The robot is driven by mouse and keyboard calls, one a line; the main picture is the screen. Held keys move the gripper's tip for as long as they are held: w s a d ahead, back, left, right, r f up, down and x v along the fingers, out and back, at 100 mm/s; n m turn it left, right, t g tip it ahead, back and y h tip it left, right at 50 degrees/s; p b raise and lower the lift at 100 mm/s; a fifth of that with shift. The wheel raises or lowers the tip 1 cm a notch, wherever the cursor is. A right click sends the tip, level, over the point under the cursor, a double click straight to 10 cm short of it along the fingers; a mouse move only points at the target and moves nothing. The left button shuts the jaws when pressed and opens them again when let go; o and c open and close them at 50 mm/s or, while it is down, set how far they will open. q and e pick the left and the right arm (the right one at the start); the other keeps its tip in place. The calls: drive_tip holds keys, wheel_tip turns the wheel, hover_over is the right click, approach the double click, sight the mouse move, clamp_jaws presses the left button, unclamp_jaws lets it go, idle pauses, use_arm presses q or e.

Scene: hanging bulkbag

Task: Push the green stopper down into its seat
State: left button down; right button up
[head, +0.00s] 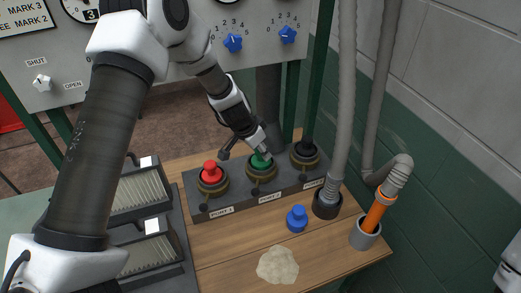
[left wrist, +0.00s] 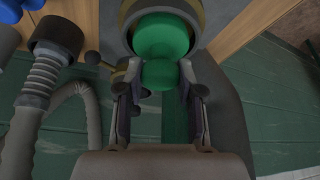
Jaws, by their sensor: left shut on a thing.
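The green stopper (head: 261,160) is at the middle port, whose brass ring (head: 262,174) is on a dark grey block. My left gripper (head: 260,151) comes from above and is shut on the green stopper's knob. In the left wrist view the fingers (left wrist: 160,92) stand on either side of the green knob, and the wider green body of the stopper (left wrist: 163,35) lies within the ring. I cannot tell how deep it sits. My right gripper is not in view.
A red stopper (head: 210,172) is in the left port and a black one (head: 305,147) in the right port.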

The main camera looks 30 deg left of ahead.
use_arm(q)
drive_tip(key=shift+f, duration=0.2)
drive_tip(key=c, duration=0.7)
unclamp_jaws()
drive_tip(key=shift+o, duration=0.2)
drive_tip(key=shift+r, duration=0.1)
drive_tip(key=v, duration=1.2)
